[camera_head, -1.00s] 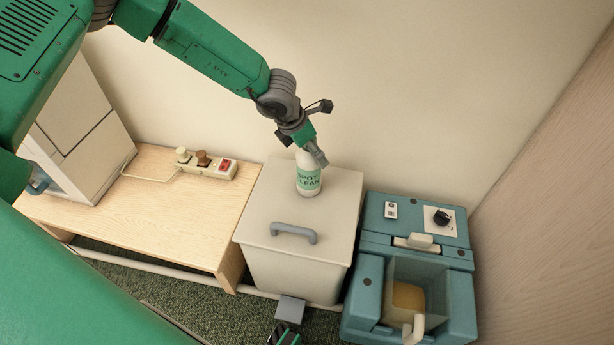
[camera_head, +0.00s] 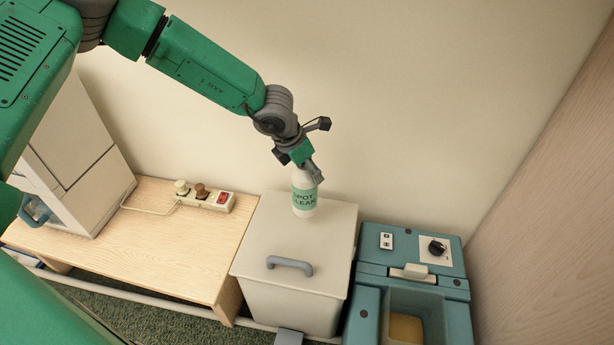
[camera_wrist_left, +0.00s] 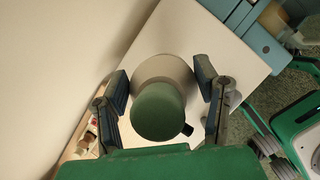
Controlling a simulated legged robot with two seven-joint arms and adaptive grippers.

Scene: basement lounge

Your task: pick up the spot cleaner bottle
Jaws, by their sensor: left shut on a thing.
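The spot cleaner bottle (camera_head: 304,200) is white with a green label band and stands upright over the back of the pale bin lid. My left gripper (camera_head: 309,174) comes down from the upper left and is shut on the bottle's upper part. The bottle's top is partly hidden behind the fingers. In the left wrist view the bottle (camera_wrist_left: 165,70) is seen from above, with a round green part in front and my left gripper's fingers (camera_wrist_left: 162,88) on both sides. The bottle seems slightly raised, but any gap under it is unclear.
The pale bin (camera_head: 290,300) has a grey handle (camera_head: 289,266) on its lid. A wooden bench (camera_head: 170,255) with a power strip (camera_head: 206,196) stands left of it. A teal cleaning machine (camera_head: 412,270) stands right. The wall is close behind.

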